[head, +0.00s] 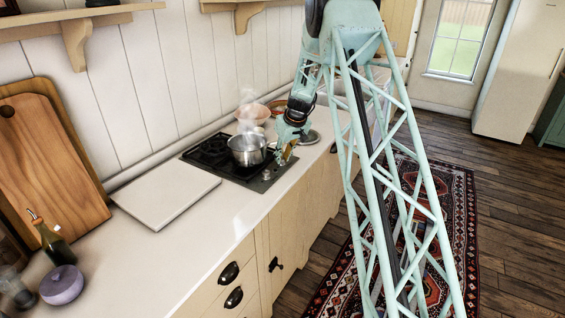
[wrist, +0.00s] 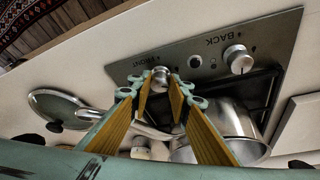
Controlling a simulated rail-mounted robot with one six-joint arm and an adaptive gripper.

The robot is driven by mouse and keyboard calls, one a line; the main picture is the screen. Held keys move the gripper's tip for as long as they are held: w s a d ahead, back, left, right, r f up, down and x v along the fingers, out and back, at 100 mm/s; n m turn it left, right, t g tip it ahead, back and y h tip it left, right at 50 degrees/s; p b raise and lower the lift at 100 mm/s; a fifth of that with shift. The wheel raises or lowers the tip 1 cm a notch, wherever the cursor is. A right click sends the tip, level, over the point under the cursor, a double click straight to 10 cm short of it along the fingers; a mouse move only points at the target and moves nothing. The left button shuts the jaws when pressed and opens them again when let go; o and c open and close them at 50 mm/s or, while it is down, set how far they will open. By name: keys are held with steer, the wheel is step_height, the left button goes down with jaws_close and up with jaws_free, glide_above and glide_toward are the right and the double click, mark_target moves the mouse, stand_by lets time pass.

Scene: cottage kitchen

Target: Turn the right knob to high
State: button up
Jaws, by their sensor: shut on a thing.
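The hob (head: 225,178) has a grey control panel (wrist: 205,75), which fills the upper middle of the wrist view with its lettering upside down. Two silver knobs stand on it. One knob (wrist: 160,73) is by the FRONT label and the other knob (wrist: 238,59) is by the BACK label. Read upright, the FRONT knob is the right one. My gripper (wrist: 160,84) has its yellow-padded fingers closed around the FRONT knob. In the head view my gripper (head: 284,160) reaches down to the far end of the panel and hides that knob. The knob's setting is not readable.
A steaming metal pot (head: 248,150) stands on the hob close to my gripper, and shows in the wrist view (wrist: 232,125). A round lid (wrist: 57,108) lies beyond the hob. A white board (head: 165,195) lies nearer on the counter. Terracotta bowls (head: 252,113) stand behind.

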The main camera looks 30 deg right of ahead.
steer(key=shift+d+n+y+b, duration=0.2)
steer(key=shift+n+y+b, duration=0.3)
steer(key=shift+n+b, duration=1.75)
steer(key=shift+m+b, duration=0.75)
steer(key=o, duration=0.9)
steer(key=shift+c, duration=0.2)
steer(key=shift+r, duration=0.1)
steer(key=v, duration=1.1)
steer(key=shift+r, duration=0.45)
